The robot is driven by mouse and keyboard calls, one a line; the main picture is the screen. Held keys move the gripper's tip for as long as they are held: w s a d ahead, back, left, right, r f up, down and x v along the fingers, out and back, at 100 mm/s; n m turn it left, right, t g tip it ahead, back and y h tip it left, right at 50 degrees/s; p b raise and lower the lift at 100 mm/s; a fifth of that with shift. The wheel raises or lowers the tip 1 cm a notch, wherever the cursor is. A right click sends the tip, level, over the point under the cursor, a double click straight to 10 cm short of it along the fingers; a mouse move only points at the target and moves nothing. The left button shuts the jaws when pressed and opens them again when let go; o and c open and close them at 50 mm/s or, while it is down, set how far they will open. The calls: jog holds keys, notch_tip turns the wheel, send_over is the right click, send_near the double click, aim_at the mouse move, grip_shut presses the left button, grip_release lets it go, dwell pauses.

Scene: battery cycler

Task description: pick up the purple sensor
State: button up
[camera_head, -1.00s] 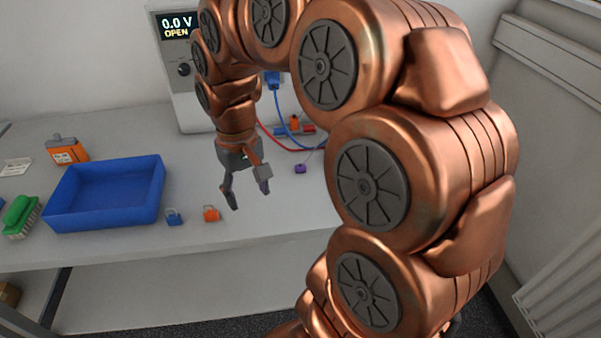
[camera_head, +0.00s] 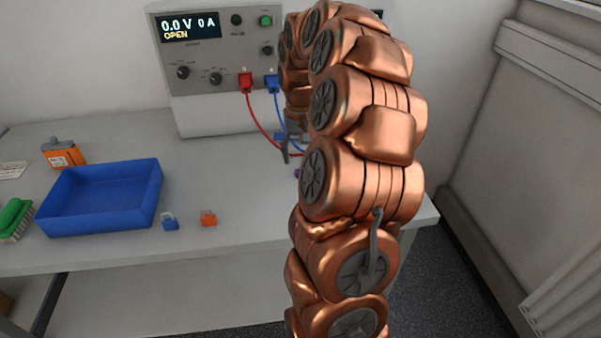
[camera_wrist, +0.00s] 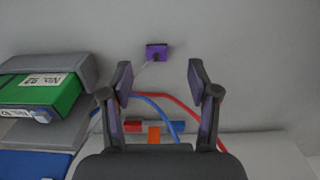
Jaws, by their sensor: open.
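The purple sensor (camera_wrist: 157,52) lies on the bench top in the wrist view, with a thin pale lead running from it. In the head view only a small purple bit (camera_head: 297,174) shows at the edge of my arm, which hides the rest. My gripper (camera_wrist: 160,78) is open and empty. The sensor appears ahead of the fingertips, roughly midway between their lines, and apart from them. In the head view my gripper (camera_head: 291,155) is partly hidden by my arm, above the bench near the sensor.
The battery cycler (camera_head: 215,105) stands at the back, with red (camera_head: 258,123) and blue cables (camera_head: 278,112) hanging to the bench. A blue tray (camera_head: 100,222), a small blue sensor (camera_head: 170,223) and an orange one (camera_head: 208,219) lie left. Bench between them and my arm is clear.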

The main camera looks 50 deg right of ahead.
jog(key=shift+d+f+p, duration=0.15)
jog(key=shift+f+p, duration=0.3)
jog(key=shift+f, duration=0.95)
jog(key=shift+d+f+p, duration=0.1)
jog(key=shift+f+p, duration=0.35)
jog(key=shift+f, duration=0.95)
jog(key=shift+c, duration=0.2)
grip_shut()
